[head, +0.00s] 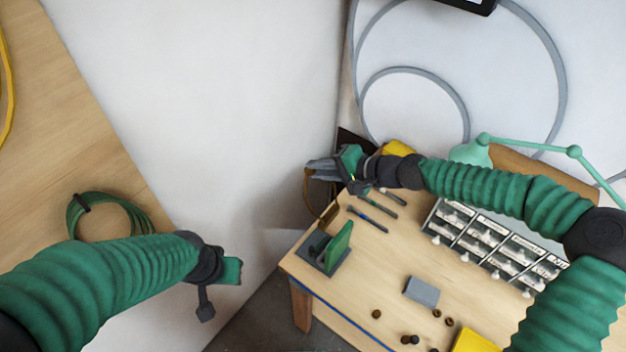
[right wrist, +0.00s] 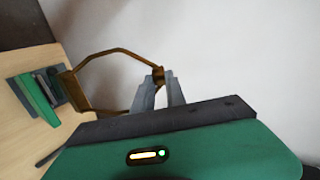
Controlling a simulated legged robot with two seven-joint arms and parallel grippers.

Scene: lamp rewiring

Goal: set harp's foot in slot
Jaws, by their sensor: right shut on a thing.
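My right gripper (head: 322,169) is shut on the harp (head: 307,186), a thin brass hoop, and holds it out past the workbench's left corner. In the right wrist view the gripper's grey fingers (right wrist: 159,88) pinch the harp (right wrist: 102,52) at a small knob on one end. The rest of the hoop reaches left, in the air. A dark grey holder with an upright green plate (head: 338,247) stands on the bench corner; it also shows beyond the hoop in the right wrist view (right wrist: 36,97). I cannot make out the slot. My left gripper (head: 212,287) hangs away from the bench; its jaw opening is unclear.
The bench (head: 385,262) carries dark pen-like tools (head: 368,218), labelled bins (head: 490,238), a grey block (head: 421,291) and small brown parts (head: 437,313). A green lamp (head: 475,150) stands behind. A coiled green cable (head: 108,197) lies on the left table.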

